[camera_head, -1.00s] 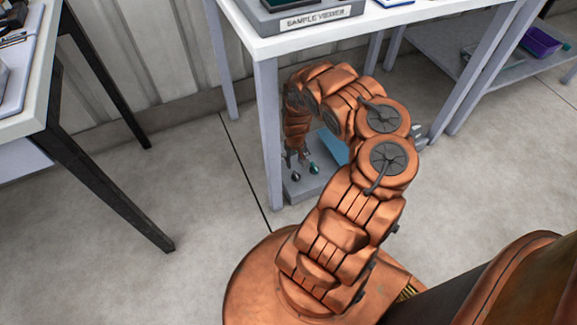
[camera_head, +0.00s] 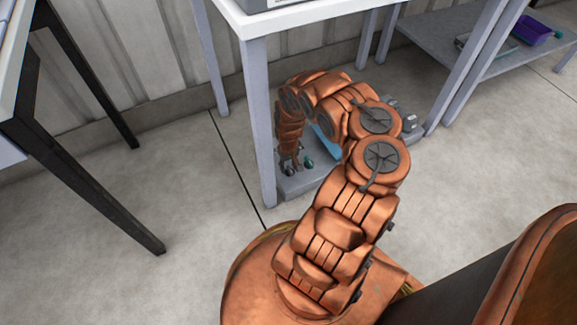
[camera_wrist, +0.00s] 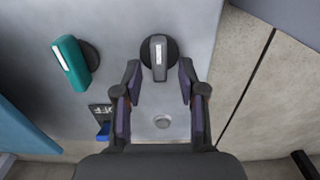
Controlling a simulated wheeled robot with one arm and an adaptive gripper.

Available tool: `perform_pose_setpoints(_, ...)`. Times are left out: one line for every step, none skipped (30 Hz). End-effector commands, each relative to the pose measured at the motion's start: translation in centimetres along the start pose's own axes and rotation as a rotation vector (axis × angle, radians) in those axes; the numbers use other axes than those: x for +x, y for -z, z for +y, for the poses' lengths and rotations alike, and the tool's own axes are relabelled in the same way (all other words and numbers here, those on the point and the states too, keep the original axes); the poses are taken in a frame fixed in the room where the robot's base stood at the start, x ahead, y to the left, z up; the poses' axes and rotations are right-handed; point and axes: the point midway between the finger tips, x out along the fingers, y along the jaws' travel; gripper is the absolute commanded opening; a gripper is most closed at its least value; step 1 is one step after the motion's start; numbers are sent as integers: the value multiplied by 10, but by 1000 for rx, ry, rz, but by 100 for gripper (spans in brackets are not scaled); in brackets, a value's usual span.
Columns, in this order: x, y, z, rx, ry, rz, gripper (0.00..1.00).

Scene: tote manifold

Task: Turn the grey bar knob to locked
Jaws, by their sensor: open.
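The grey bar knob (camera_wrist: 158,58) sits on a round dark base in the wrist view, its bar running roughly up and down the picture with a pale stripe. My gripper (camera_wrist: 158,82) is open, with one finger to each side of the knob's lower end; I cannot tell whether they touch it. In the head view my gripper (camera_head: 294,164) points down at the low grey manifold panel (camera_head: 292,187) under the table; the grey knob is too small to make out there.
A teal bar knob (camera_wrist: 71,63) stands to the left on the same panel (camera_wrist: 125,25). A blue tote (camera_wrist: 25,145) lies at lower left. A table leg (camera_head: 259,130) stands close beside my arm.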

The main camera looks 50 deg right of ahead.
Motion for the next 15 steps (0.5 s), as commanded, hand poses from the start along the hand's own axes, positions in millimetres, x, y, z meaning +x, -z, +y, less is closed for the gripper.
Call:
perform_pose_setpoints(0, 0, 0, 0, 0, 0, 40)
perform_pose_setpoints(0, 0, 0, 0, 0, 0, 36)
perform_pose_setpoints(0, 0, 0, 0, 0, 0, 32)
perform_pose_setpoints(0, 0, 0, 0, 0, 0, 29)
perform_pose_setpoints(0, 0, 0, 0, 0, 0, 26)
perform_pose_setpoints(0, 0, 0, 0, 0, 0, 22)
perform_pose_setpoints(0, 0, 0, 0, 0, 0, 19)
perform_pose_setpoints(0, 0, 0, 0, 0, 0, 16)
perform_pose_setpoints(0, 0, 0, 0, 0, 0, 11)
perform_pose_setpoints(0, 0, 0, 0, 0, 0, 8)
perform_pose_setpoints(0, 0, 0, 0, 0, 0, 5)
perform_pose_setpoints(0, 0, 0, 0, 0, 0, 1)
perform_pose_setpoints(0, 0, 0, 0, 0, 0, 0)
perform_pose_setpoints(0, 0, 0, 0, 0, 0, 0)
perform_pose_setpoints(0, 0, 0, 0, 0, 0, 0)
